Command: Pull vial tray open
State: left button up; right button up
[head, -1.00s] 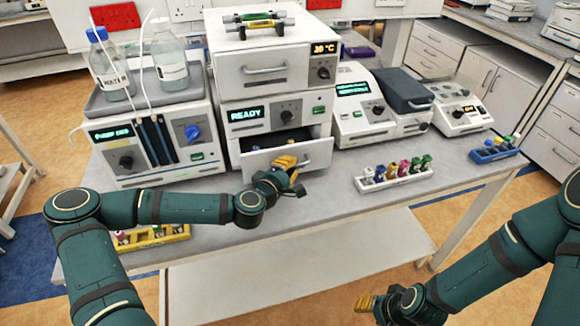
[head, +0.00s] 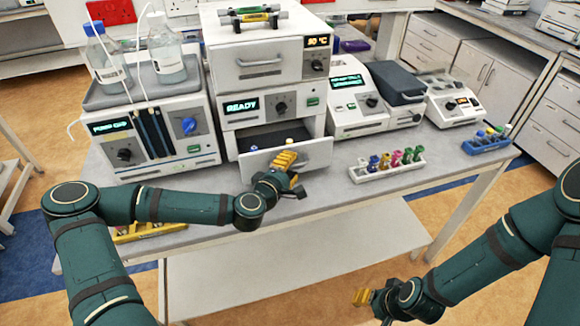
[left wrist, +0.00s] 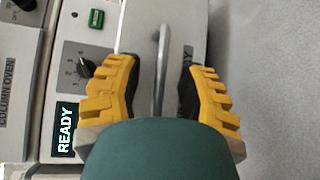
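The vial tray (head: 318,154) is a white drawer low in the column oven, standing out from it, with vial caps visible in its dark inside. My left gripper (head: 284,168) is at its front. In the left wrist view, the two yellow fingers of my left gripper (left wrist: 160,88) stand apart on either side of the tray's grey bar handle (left wrist: 160,65). A gap shows between the handle and each finger. The handle's near end is hidden behind my wrist. My right gripper (head: 365,298) is low, off the bench front; its finger opening is unclear.
The column oven (head: 270,65) stands on the bench between a pump unit with bottles (head: 150,140) and another instrument (head: 360,108). A white vial rack (head: 388,170) is right of the tray, and a yellow rack (head: 150,230) is partly behind my left arm.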

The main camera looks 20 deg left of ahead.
pick_arm(q)
jog(key=v, duration=0.7)
jog(key=shift+s, duration=0.25)
jog(key=s+d+f+m+g+h, duration=0.2)
jog(key=s+d+f+m+g, duration=0.2)
jog(key=d+f, duration=0.2)
jog(key=s+d+f+m+g+h, duration=0.2)
jog(key=s+d+f+m+g, duration=0.15)
jog(key=d+f, duration=0.25)
jog(key=s+a+f+m+g+y, duration=0.3)
jog(key=s+f+m+g, duration=0.3)
jog(key=s+f+m, duration=0.1)
jog(key=shift+s+f+m+y, duration=0.3)
jog(key=shift+s+f+m, duration=0.05)
jog(key=shift+s+m, duration=0.2)
jog(key=shift+a+g, duration=0.1)
jog(key=shift+g, duration=0.15)
